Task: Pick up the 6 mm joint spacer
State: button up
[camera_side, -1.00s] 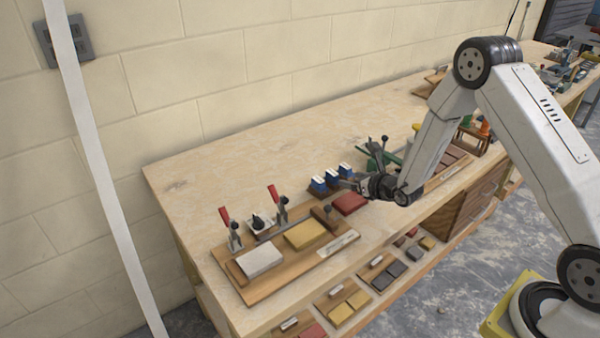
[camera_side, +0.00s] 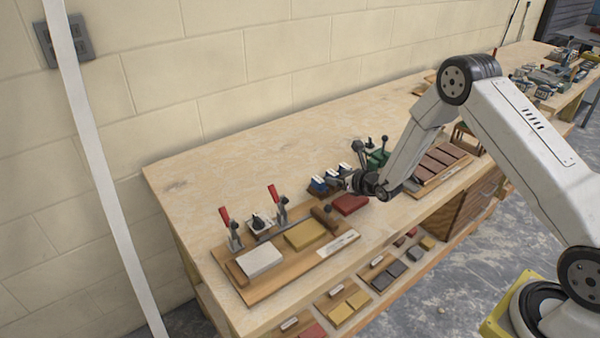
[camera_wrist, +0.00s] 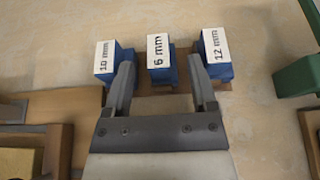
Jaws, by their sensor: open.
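The 6 mm joint spacer (camera_wrist: 161,58) is a blue block with a white label, the middle one of three in the wrist view. The 10 mm spacer (camera_wrist: 111,63) is to its left and the 12 mm spacer (camera_wrist: 217,55) to its right. My gripper (camera_wrist: 163,85) is open and empty. Its fingers lie either side of the 6 mm spacer in the picture, the tips overlapping the neighbouring spacers' lower edges; contact cannot be told. In the side view the blue spacers (camera_side: 320,185) stand on the bench, and my gripper (camera_side: 350,178) partly covers their right end.
A red block (camera_side: 350,205) lies just in front of the spacers. A wooden board (camera_side: 262,287) with red-handled clamps (camera_side: 229,228) and two blocks is to the left. A green tool (camera_side: 377,158) stands close on the right. The bench behind is clear.

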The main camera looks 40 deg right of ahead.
jog(key=shift+w+f, duration=0.2)
jog(key=shift+w, duration=0.25)
grip_shut()
dwell(0.3)
